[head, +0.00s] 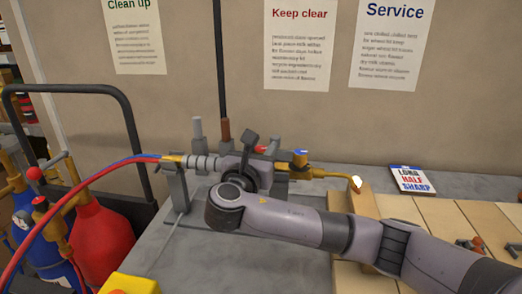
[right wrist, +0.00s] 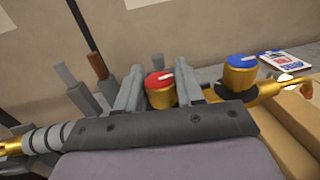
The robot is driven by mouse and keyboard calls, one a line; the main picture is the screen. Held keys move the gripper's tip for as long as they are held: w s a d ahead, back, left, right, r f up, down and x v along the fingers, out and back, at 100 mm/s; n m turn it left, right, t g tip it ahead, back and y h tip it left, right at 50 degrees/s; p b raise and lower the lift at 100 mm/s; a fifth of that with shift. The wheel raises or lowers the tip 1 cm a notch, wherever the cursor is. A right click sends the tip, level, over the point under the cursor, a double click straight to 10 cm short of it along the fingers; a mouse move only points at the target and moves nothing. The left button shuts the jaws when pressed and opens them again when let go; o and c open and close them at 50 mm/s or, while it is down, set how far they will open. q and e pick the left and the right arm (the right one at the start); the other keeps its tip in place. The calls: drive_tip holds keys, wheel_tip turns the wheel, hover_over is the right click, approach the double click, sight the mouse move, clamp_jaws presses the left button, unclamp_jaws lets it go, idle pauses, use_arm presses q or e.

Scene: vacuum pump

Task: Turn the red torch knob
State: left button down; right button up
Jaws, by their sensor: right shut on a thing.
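The red torch knob (right wrist: 159,80) is a short round cap with a white mark on a brass body, between my right gripper's fingers in the right wrist view. It is partly hidden in the head view (head: 261,149). My right gripper (right wrist: 162,72) is shut on the red knob, one finger on each side. The blue knob (right wrist: 240,62) stands just right of it, also on brass, and shows in the head view (head: 300,156). The torch's brass tube (head: 330,173) runs right to a bright flame at its tip (head: 356,183). My left gripper is not in view.
Red and blue hoses (head: 85,183) run from gas cylinders (head: 98,236) at left to the torch. A grey stand (head: 175,190) bears the torch's left end. A small sign (head: 411,180) lies at the back right. Wooden boards (head: 440,215) cover the right bench.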

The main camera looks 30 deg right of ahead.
drive_tip(key=n+t+y, duration=0.1)
drive_tip(key=n+y, duration=0.1)
drive_tip(key=n+t+y, duration=0.2)
drive_tip(key=y, duration=0.1)
drive_tip(key=shift+d+t, duration=0.1)
drive_tip(key=shift+t, duration=0.2)
drive_tip(key=shift+n+t+y, duration=0.4)
drive_tip(key=shift+n+y, duration=0.8)
drive_tip(key=shift+y, duration=0.65)
drive_tip(key=shift+n+t+y, duration=0.4)
drive_tip(key=shift+n+y, duration=0.8)
drive_tip(key=shift+y, duration=1.05)
drive_tip(key=o, duration=0.9)
drive_tip(key=shift+o, duration=0.2)
drive_tip(key=s+b, duration=0.1)
drive_tip(key=s, duration=0.6)
drive_tip(key=shift+s, duration=0.1)
